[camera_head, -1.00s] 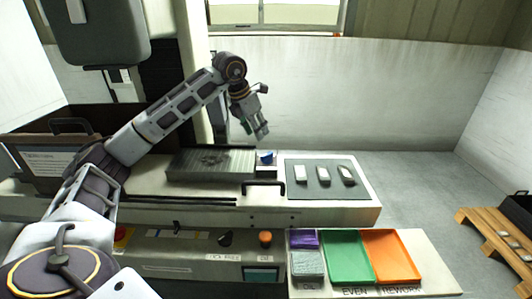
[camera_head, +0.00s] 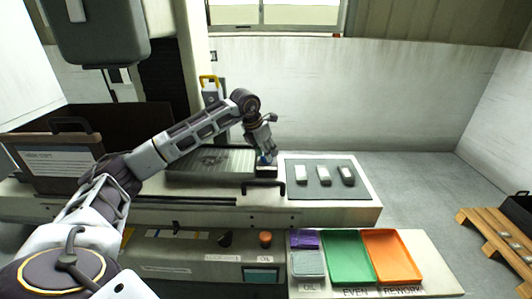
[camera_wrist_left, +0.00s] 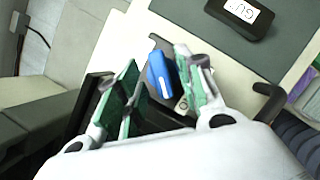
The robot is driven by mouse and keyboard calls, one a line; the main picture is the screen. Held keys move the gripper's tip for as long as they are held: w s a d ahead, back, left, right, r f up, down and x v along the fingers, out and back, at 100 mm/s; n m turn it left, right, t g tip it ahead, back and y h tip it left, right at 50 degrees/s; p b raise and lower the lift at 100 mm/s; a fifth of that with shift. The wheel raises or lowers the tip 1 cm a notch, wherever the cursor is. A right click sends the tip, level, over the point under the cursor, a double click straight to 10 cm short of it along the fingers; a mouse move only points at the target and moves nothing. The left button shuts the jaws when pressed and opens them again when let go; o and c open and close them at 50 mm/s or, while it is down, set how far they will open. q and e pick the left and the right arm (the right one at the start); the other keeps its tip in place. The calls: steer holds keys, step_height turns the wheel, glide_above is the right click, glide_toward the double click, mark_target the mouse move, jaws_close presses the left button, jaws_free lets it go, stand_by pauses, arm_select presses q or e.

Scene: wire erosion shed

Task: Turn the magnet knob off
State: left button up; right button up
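The blue magnet knob (camera_head: 265,158) sits on a small dark block at the right end of the grey ribbed chuck (camera_head: 212,163). In the left wrist view the knob (camera_wrist_left: 160,74) is blue with a white pointer line. My left gripper (camera_head: 269,153) is just above it, pointing down. In the wrist view my left gripper (camera_wrist_left: 157,60) is open, with one green-padded finger on each side of the knob. Gaps show between the knob and both fingers. The gripper partly hides the knob in the head view. My right gripper is not in view.
A dark mat (camera_head: 325,187) with several small blocks lies right of the knob. A black handle (camera_head: 263,186) stands in front. The front panel has a black knob (camera_head: 225,239) and an orange button (camera_head: 265,239). Green (camera_head: 346,257) and orange (camera_head: 391,256) trays sit at front right.

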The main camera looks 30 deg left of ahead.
arm_select(q)
steer(key=shift+f, duration=0.2)
steer(key=shift+c, duration=0.3)
jaws_close()
